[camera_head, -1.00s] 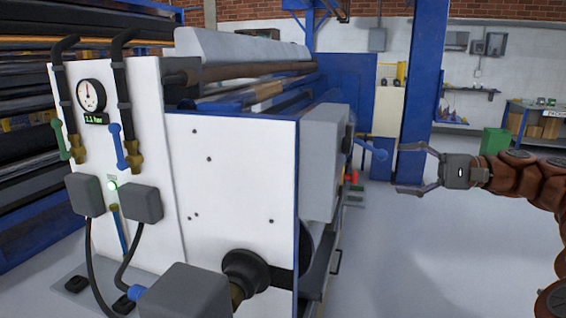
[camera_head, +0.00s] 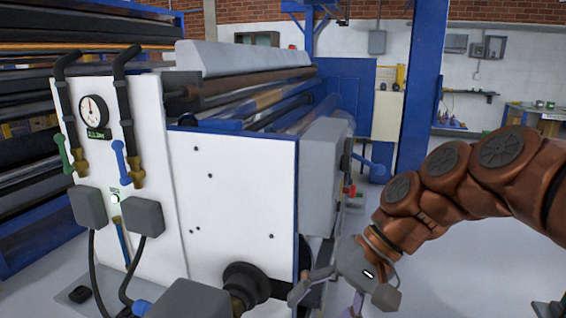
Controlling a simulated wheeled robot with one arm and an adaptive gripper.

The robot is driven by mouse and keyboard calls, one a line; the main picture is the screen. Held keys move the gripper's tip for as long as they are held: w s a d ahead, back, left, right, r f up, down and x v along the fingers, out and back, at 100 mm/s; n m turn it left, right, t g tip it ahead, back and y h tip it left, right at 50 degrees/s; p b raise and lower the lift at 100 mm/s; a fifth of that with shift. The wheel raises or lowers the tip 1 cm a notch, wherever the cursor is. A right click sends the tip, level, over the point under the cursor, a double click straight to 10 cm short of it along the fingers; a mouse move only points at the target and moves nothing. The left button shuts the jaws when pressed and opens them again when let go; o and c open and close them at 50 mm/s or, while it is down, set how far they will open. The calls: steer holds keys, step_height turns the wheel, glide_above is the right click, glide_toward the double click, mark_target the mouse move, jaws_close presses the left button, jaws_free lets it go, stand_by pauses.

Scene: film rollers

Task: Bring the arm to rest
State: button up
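My gripper (camera_head: 326,298) is at the lower middle of the head view, in front of the right end of the white machine panel. It points down and to the left. One finger reaches left beside the machine's lower corner, and the other points down to the picture's bottom edge. The fingers stand apart, and no object shows between them. My copper-coloured arm (camera_head: 455,180) bends in from the right edge.
The film roller machine (camera_head: 235,195) fills the left and middle, with a gauge (camera_head: 95,111), a green-handled valve (camera_head: 62,152) and a blue-handled valve (camera_head: 119,161). A blue post (camera_head: 422,90) stands behind my arm. Open floor (camera_head: 440,285) lies at the right.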

steer(key=s+d+f+h+p, duration=0.1)
steer(key=s+d+f+h, duration=0.2)
steer(key=s+d+f, duration=0.2)
steer(key=s+d+f+h+p, duration=0.2)
steer(key=s+d+f+h, duration=0.2)
steer(key=s, duration=0.6)
steer(key=d+f, duration=0.2)
steer(key=d, duration=0.1)
steer(key=shift+s+d+n+h, duration=0.3)
steer(key=shift+s+d+n, duration=0.1)
steer(key=shift+c, duration=0.2)
